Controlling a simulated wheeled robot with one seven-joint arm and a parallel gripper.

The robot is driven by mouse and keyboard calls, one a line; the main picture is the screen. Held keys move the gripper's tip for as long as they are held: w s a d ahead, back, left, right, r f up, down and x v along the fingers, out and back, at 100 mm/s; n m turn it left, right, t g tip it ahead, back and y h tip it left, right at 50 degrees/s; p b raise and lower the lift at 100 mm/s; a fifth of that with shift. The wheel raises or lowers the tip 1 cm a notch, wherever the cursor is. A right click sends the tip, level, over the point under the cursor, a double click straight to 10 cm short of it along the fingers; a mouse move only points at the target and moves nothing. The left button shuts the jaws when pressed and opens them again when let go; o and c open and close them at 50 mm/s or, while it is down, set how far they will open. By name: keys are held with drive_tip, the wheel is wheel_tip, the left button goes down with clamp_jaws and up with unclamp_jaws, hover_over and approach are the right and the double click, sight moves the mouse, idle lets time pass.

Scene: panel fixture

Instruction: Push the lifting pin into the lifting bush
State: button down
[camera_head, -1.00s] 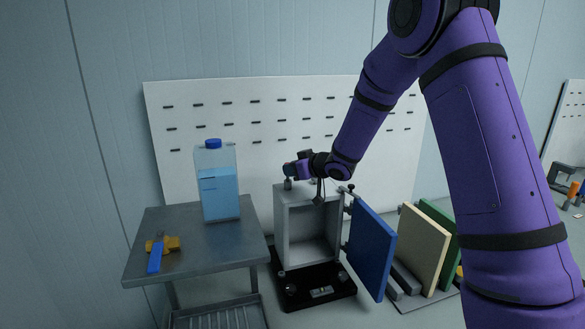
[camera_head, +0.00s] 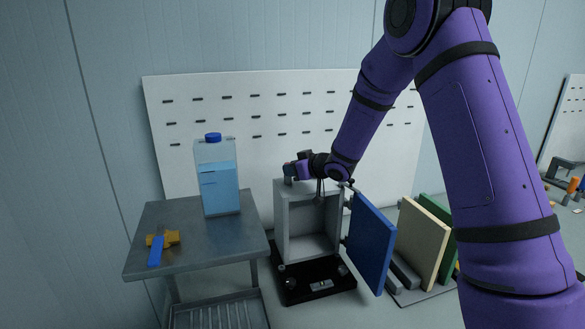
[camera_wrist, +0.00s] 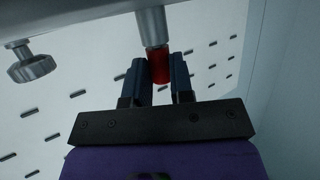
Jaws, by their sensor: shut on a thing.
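My gripper (camera_head: 289,172) is at the top left front corner of the grey open-fronted box (camera_head: 282,225). In the wrist view my gripper (camera_wrist: 161,80) has its two dark fingers shut on a red piece, which I take for the lifting pin (camera_wrist: 159,64). The red piece is in line with a grey cylinder (camera_wrist: 151,25), seemingly the lifting bush, and appears to meet its narrower end. How far the pin sits inside it cannot be told. The head view also shows a short grey stub, the bush (camera_head: 288,181), just under the gripper, mostly hidden.
A blue door (camera_head: 371,243) stands open at the box's right. A grey knob (camera_wrist: 31,65) shows in the wrist view. A metal cart (camera_head: 190,235) with a blue-capped bottle (camera_head: 219,180) stands left. Cream (camera_head: 422,245) and green panels lean at right. A white slotted board is behind.

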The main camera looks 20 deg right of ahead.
drive_tip(key=c, duration=0.9)
unclamp_jaws()
drive_tip(key=shift+f, duration=0.1)
drive_tip(key=s+d+r+m+h, duration=0.2)
drive_tip(key=s+d+r+h, duration=0.25)
drive_tip(key=s+r, duration=0.5)
drive_tip(key=s+d+r+m+h, duration=0.2)
drive_tip(key=s+d+r+h, duration=0.35)
drive_tip(key=s, duration=0.65)
drive_tip(key=s+a+r+m+g+y, duration=0.1)
drive_tip(key=s+a+g, duration=0.1)
drive_tip(key=s, duration=1)
drive_tip(key=s+a+r+m+g+y, duration=0.1)
drive_tip(key=s+g, duration=0.3)
drive_tip(key=s, duration=0.9)
drive_tip(key=shift+s+a+y, duration=0.15)
drive_tip(key=shift+a+y, duration=0.15)
drive_tip(key=shift+a, duration=0.25)
